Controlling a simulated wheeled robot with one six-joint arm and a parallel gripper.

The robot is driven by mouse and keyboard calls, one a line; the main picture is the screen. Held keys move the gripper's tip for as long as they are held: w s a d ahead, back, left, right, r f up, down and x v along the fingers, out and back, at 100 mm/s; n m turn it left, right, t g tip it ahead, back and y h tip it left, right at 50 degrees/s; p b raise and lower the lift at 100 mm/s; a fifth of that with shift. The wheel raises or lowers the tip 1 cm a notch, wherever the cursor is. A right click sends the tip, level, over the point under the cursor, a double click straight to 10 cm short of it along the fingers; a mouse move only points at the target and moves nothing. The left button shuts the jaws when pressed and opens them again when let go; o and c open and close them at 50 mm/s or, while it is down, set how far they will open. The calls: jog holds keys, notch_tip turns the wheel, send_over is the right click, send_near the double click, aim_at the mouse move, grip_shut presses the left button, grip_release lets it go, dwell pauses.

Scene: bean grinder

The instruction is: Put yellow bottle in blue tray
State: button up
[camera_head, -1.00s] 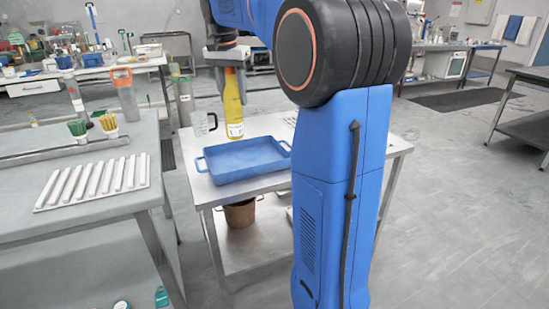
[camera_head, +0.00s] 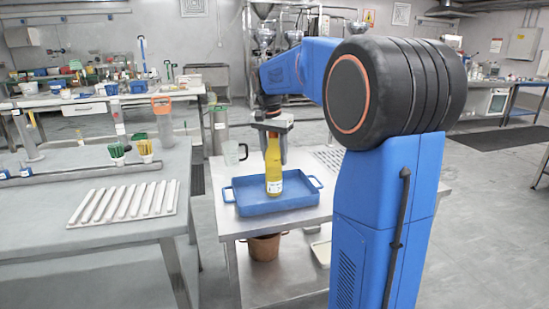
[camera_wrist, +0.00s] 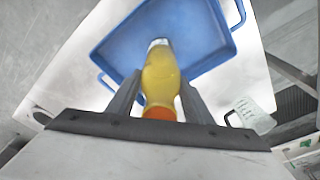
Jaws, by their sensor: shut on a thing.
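The yellow bottle (camera_head: 274,168) is upright in the head view, with a white label near its base. My gripper (camera_head: 273,140) is shut on its upper part from above. The blue tray (camera_head: 236,204) lies on the metal table, and the bottle is over its interior in the picture. I cannot tell whether the bottle's base touches the tray floor. In the wrist view the bottle (camera_wrist: 160,75) lies between my gripper's fingers (camera_wrist: 160,100), its orange neck towards the palm and its base against the blue tray (camera_wrist: 120,48) behind.
A clear glass mug (camera_head: 233,152) stands on the metal table (camera_head: 240,229) behind the tray. A brown pot (camera_head: 264,246) sits on the shelf below. At left, a grey table holds a white slatted rack (camera_head: 125,203) and green- and yellow-topped containers (camera_head: 145,149).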

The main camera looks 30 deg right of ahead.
jog(key=shift+f, duration=0.45)
jog(key=o, duration=1.6)
jog(key=shift+o, duration=0.2)
jog(key=r, duration=0.4)
jog(key=a+r, duration=0.1)
jog(key=r, duration=0.3)
jog(key=s+r, duration=0.1)
jog(key=r, duration=0.3)
jog(key=shift+a, duration=0.3)
jog(key=s+a+f+n+t, duration=0.1)
jog(key=s+a+f+n, duration=0.3)
jog(key=s+f, duration=0.3)
jog(key=s+a+f+n+t+y, duration=0.1)
jog(key=s+a+f+n, duration=0.3)
jog(key=s, duration=1)
jog(key=s+a+f+n+t, duration=0.2)
jog(key=s+a+f+n, duration=0.2)
jog(key=s+a+f, duration=0.3)
jog(key=s+f, duration=0.4)
jog(key=f, duration=0.1)
jog(key=shift+a+y, duration=0.25)
jog(key=shift+y, duration=0.05)
